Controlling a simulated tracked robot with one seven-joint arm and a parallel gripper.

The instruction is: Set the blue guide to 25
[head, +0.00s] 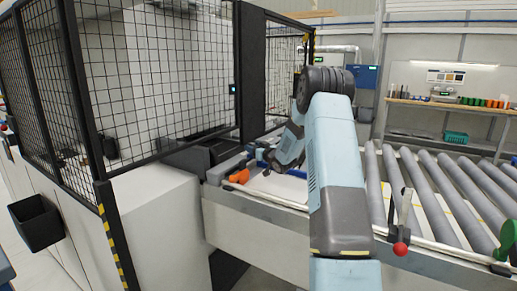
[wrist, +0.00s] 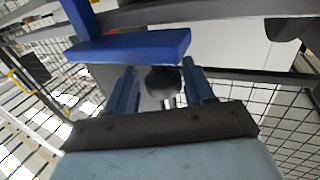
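The blue guide (wrist: 135,46) shows in the wrist view as a flat blue bar with a blue upright at its left, just beyond my fingertips. My gripper (wrist: 160,70) has its two blue-grey fingers apart. A dark round knob (wrist: 162,82) on a pale stem appears between the fingers, with gaps at its sides; I cannot tell its depth relative to the fingertips. In the head view my gripper (head: 268,160) is low over the machine's infeed end and mostly hidden by my arm. No scale or number is legible.
An orange handle (head: 240,175) lies left of my gripper on the machine's bed. A black mesh guard (head: 150,80) stands behind and left. A roller conveyor (head: 440,185) with a red-knobbed lever (head: 400,248) is at right. A shelf (head: 450,105) stands at the back.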

